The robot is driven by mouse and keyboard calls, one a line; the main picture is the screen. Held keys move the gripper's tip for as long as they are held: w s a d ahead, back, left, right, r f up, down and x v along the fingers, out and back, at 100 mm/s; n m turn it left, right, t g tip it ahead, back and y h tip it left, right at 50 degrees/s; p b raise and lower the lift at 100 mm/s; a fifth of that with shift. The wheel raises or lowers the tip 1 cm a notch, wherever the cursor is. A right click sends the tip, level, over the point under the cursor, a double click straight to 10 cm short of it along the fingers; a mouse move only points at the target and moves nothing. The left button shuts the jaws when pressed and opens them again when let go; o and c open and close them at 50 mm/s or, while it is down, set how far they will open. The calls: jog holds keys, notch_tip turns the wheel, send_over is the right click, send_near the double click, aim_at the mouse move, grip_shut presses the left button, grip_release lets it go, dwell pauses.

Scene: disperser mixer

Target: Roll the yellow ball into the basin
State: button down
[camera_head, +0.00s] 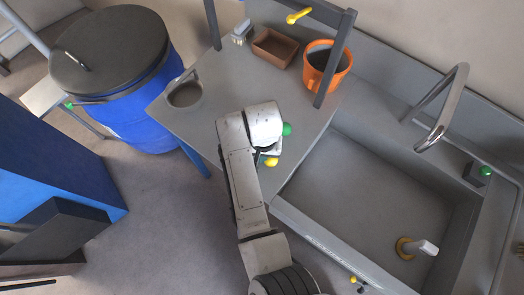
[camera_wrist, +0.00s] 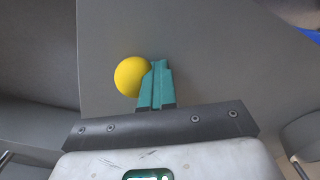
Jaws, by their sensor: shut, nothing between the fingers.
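The yellow ball (camera_head: 271,162) shows in the head view at the edge of the grey worktop, just left of the basin, partly hidden by my arm. In the wrist view the yellow ball (camera_wrist: 131,76) lies on the grey surface, directly left of my gripper's fingers. My gripper (camera_wrist: 160,66) has its two teal fingers together with nothing between them. The right side of the ball is very close to the fingers; I cannot tell whether they touch. The basin (camera_head: 360,195) is the wide grey sink to the right in the head view. My arm mostly hides the gripper there.
A green ball-like thing (camera_head: 287,129) shows beside my wrist. An orange pot (camera_head: 328,68), a brown tray (camera_head: 275,47) and a grey cup (camera_head: 184,94) stand on the worktop. A faucet (camera_head: 442,115) arches over the basin. A blue barrel (camera_head: 135,115) stands at the left.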

aim_at(289, 175)
jog(key=d, duration=0.1)
jog(key=s+d+p, duration=0.1)
jog(key=d, duration=0.1)
jog(key=shift+s+d+f+p, duration=0.1)
jog(key=shift+s+f+p, duration=0.15)
jog(key=shift+f+p, duration=0.1)
jog(key=shift+s+d, duration=0.15)
jog(key=shift+d, duration=0.05)
jog(key=shift+s+d+f+p, duration=0.15)
jog(key=shift+s+d+p, duration=0.25)
jog(key=shift+s+d, duration=1.2)
jog(key=shift+d, duration=0.45)
jog(key=shift+r, duration=0.2)
jog(key=shift+d+r, duration=0.15)
jog(key=shift+r, duration=0.15)
jog(key=shift+a+r, duration=0.25)
jog(key=shift+r, duration=1.15)
jog(key=shift+a+r, duration=0.2)
jog(key=shift+r, duration=1.2)
